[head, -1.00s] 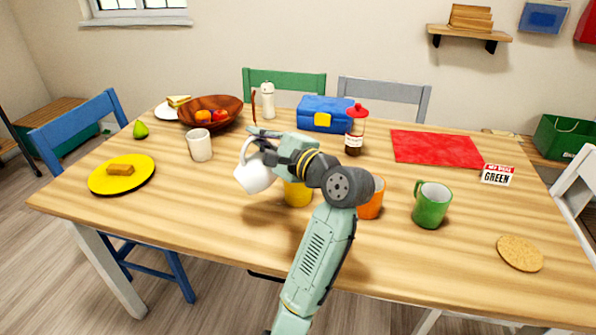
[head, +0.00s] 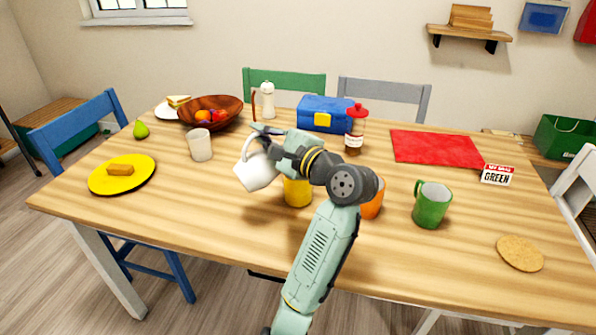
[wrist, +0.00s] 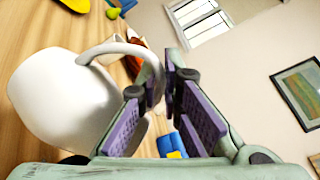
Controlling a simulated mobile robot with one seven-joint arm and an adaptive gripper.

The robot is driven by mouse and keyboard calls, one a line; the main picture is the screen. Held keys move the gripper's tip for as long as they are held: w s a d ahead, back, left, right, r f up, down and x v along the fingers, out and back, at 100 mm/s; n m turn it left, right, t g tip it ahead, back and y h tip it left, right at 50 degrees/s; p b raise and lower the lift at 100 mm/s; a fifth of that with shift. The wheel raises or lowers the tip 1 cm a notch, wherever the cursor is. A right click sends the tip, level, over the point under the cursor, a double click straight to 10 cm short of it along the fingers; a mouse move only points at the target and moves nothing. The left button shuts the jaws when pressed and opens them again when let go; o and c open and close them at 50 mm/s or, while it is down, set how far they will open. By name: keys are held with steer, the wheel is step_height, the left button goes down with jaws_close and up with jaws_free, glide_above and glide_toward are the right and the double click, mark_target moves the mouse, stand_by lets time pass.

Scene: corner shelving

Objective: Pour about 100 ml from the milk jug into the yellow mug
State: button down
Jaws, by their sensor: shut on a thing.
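The white milk jug (head: 254,172) is held in the air above the table, tilted, just left of the yellow mug. My gripper (head: 262,138) is shut on the jug's handle. In the wrist view the jug (wrist: 62,98) fills the left side, and its handle passes between the purple finger pads of my gripper (wrist: 170,105). The yellow mug (head: 297,193) stands upright on the table below my wrist, its top partly hidden by my arm. I cannot see inside the mug or any milk flowing.
An orange mug (head: 373,205) stands right of the yellow one, partly behind my arm. A green mug (head: 431,206) is further right. A white cup (head: 199,146) stands left of the jug. A sauce bottle (head: 355,135) and blue lunchbox (head: 318,113) stand behind.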

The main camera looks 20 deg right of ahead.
mark_target(244, 162)
steer(key=shift+w+d+r+m+p, duration=0.1)
steer(key=shift+d+r+m+p, duration=0.15)
steer(key=shift+d+p, duration=0.2)
steer(key=shift+w+d+r+m+p, duration=0.1)
steer(key=shift+d+m+p, duration=0.25)
steer(key=shift+d+p, duration=0.1)
steer(key=a+n, duration=0.1)
steer(key=a+f+b, duration=0.1)
steer(key=a+n, duration=0.1)
steer(key=shift+s+a+f+n+b, duration=0.15)
steer(key=shift+s+f+n+b, duration=0.15)
steer(key=shift+b, duration=0.1)
steer(key=shift+s+a+f+n, duration=0.15)
steer(key=shift+a+f+n, duration=0.1)
steer(key=shift+n, duration=0.15)
steer(key=shift+s+a+f+n+g+h+b, duration=0.2)
steer(key=shift+a+f+n+g+h+b, duration=0.25)
steer(key=shift+a+f+n, duration=0.95)
steer(key=shift+d+r, duration=0.1)
steer(key=shift+d, duration=0.05)
steer(key=shift+a+f+n, duration=0.25)
steer(key=shift+n, duration=0.15)
steer(key=s+a+f+n+h+b, duration=0.1)
steer(key=a+f+n+h+b, duration=0.1)
steer(key=a+f+n, duration=0.4)
steer(key=shift+s+a+f+b, duration=0.35)
steer(key=shift+a+f+b, duration=0.15)
steer(key=shift+a+b, duration=0.3)
steer(key=shift+h, duration=0.25)
